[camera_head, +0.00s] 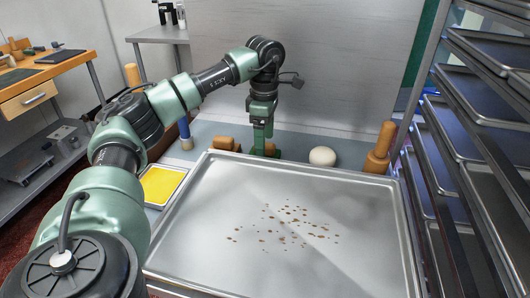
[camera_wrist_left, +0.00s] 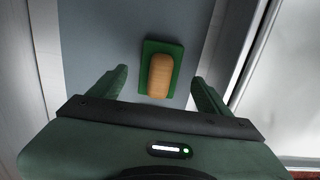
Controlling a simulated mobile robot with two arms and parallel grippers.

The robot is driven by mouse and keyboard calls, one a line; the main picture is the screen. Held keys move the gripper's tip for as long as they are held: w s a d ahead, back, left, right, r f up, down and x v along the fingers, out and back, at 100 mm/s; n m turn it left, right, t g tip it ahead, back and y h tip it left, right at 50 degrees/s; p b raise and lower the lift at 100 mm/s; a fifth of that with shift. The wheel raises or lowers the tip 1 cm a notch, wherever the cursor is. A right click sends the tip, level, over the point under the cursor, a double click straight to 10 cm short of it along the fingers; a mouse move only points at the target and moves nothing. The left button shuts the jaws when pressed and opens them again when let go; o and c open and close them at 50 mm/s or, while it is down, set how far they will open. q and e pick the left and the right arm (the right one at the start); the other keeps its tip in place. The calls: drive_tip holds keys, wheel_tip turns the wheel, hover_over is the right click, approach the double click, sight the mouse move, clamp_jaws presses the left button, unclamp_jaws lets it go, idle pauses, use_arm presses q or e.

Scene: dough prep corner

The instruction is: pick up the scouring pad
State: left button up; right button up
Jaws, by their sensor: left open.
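The scouring pad (camera_wrist_left: 160,75) is a green rectangle with a rounded tan wooden block on top. In the left wrist view it lies on the grey surface, between and beyond my two fingers. My left gripper (camera_head: 261,146) is open, pointing down at the back of the counter, and partly hides the pad (camera_head: 271,150) in the head view. In the left wrist view the fingers of my gripper (camera_wrist_left: 160,78) stand on both sides of the pad, with a gap on each side. I cannot tell the fingertips' height. My right gripper is not in view.
A large metal tray (camera_head: 180,238) with brown crumbs fills the front. A tan wooden item (camera_head: 222,143) stands left of the gripper; a white ball (camera_head: 322,156) and a wooden pin-like item (camera_head: 379,150) stand right. A yellow-filled tray (camera_head: 161,185) lies left. A tray rack (camera_head: 462,150) stands at right.

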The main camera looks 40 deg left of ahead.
use_arm(q)
wheel_tip(320, 180, down, 3)
drive_tip(key=shift+a+r, duration=0.1)
drive_tip(key=shift+r, duration=0.1)
drive_tip(key=shift+f, duration=0.3)
drive_tip(key=shift+c, duration=0.9)
drive_tip(key=c, duration=1.3)
drive_tip(key=shift+c, duration=0.2)
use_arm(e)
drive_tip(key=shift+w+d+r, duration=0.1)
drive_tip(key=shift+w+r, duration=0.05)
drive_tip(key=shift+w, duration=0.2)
use_arm(q)
drive_tip(key=shift+r, duration=0.15)
